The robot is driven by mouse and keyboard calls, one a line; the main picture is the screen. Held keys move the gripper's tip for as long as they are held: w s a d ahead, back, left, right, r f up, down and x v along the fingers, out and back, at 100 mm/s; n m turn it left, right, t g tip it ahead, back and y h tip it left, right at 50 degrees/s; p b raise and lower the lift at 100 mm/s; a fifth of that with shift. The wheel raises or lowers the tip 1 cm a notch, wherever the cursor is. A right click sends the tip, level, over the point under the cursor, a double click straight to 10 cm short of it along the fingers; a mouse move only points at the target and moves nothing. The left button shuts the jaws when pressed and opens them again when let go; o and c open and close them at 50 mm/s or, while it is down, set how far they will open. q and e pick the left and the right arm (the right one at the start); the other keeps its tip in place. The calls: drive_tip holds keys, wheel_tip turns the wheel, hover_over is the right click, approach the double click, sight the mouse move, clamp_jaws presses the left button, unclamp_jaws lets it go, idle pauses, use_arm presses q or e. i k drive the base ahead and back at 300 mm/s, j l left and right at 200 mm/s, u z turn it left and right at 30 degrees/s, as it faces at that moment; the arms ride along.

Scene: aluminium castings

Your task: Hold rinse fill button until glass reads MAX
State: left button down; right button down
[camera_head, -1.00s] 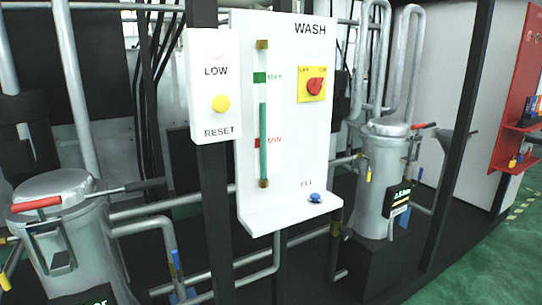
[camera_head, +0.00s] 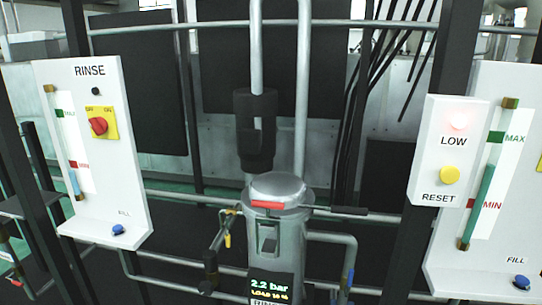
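The white RINSE panel (camera_head: 100,160) stands at the left. Its blue fill button (camera_head: 118,230) sits on the lower ledge under the word FILL, and nothing touches it. The RINSE sight glass (camera_head: 62,140) has a green MAX mark (camera_head: 66,114) and a red MIN mark (camera_head: 80,165). A short blue column (camera_head: 75,183) shows at the bottom of the glass, with its top just below MIN. A red rotary switch (camera_head: 99,126) on a yellow OFF/ON plate is beside the glass. Neither of my grippers is in view.
A metal filter vessel (camera_head: 278,225) with a red-handled lid and a 2.2 bar display (camera_head: 272,287) stands in the middle. At right are a LOW/RESET box (camera_head: 447,150) with a pale red glowing lamp (camera_head: 458,120), and another panel with a FILL button (camera_head: 521,282).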

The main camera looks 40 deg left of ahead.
sight(117, 228)
drive_tip(key=u, duration=2.4)
